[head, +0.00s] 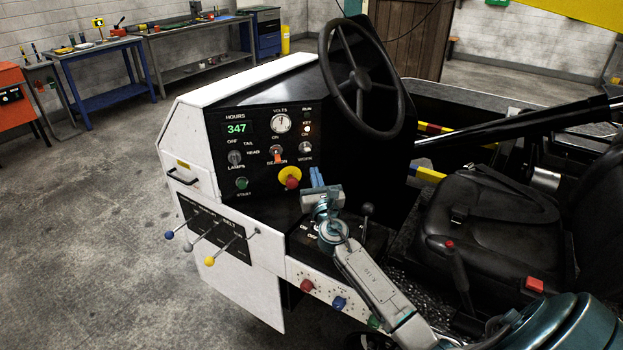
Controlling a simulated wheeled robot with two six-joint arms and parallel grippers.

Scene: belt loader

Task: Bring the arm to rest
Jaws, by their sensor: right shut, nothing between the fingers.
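My right gripper (317,177) shows in the middle of the head view. Its arm reaches in from the lower right. The blue fingers are together, with nothing between them, and point up and away. The gripper is in front of the lower part of the black control panel (254,187), just right of the red button on its yellow base (289,178). I cannot tell whether it touches the panel. My left gripper is not in view.
A steering wheel (360,76) stands above the panel. Coloured-knob levers (209,261) stick out at the left. A black lever (367,209) is right of the gripper. A black seat (490,225) with a red-buttoned lever (458,268) lies right of my arm. The floor at left is clear.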

